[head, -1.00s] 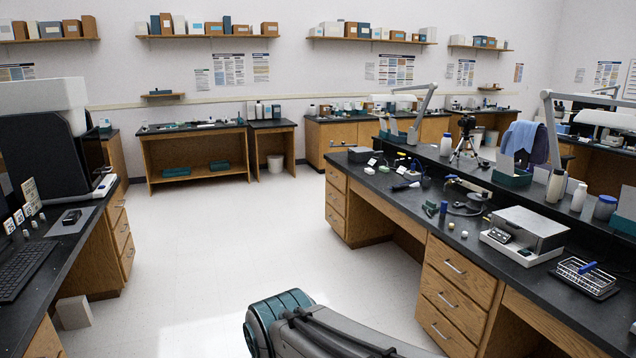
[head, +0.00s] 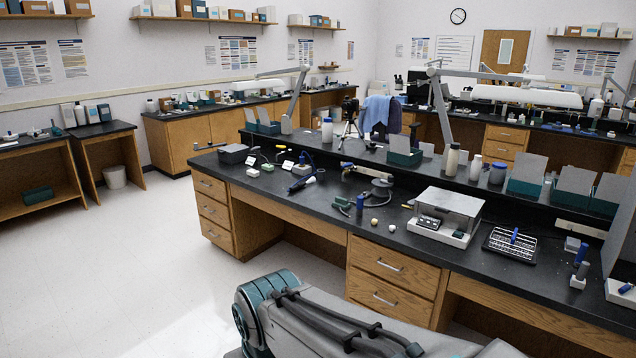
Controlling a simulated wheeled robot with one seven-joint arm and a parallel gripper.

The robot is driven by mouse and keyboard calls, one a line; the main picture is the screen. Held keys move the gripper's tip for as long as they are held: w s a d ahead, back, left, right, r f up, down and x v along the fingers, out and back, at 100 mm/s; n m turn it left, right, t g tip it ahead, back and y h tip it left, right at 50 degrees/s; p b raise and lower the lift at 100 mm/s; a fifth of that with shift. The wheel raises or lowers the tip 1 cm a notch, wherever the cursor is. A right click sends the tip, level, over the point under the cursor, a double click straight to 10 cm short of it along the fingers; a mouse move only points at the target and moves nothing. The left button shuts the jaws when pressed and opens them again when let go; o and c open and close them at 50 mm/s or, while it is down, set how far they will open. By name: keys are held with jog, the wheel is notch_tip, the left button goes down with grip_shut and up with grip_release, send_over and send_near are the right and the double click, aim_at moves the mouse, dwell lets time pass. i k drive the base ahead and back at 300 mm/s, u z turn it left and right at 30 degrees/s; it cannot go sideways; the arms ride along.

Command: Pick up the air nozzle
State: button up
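I cannot tell for certain which small item is the air nozzle. A blue and white handheld item (head: 301,184) lies on the near black bench, towards its left end, and may be the nozzle. A dark, curved hose-like item (head: 376,193) lies to its right, beside an upright blue cylinder (head: 360,204). Another blue item (head: 514,235) sits in the wire rack. All are too small to make out in detail. My own grey and teal arm link fills the bottom middle of the head view, in front of the bench. My gripper is out of view.
The black bench (head: 330,222) stands across the right half over wooden drawers. A white-grey instrument (head: 447,216) and a wire rack (head: 511,244) stand on it. A jointed lamp arm (head: 441,120) rises behind. The pale floor (head: 110,270) at left is clear.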

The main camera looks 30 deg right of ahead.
aim_at(297, 186)
jog(key=z, duration=0.7)
jog(key=i, duration=0.95)
jog(key=z, duration=0.2)
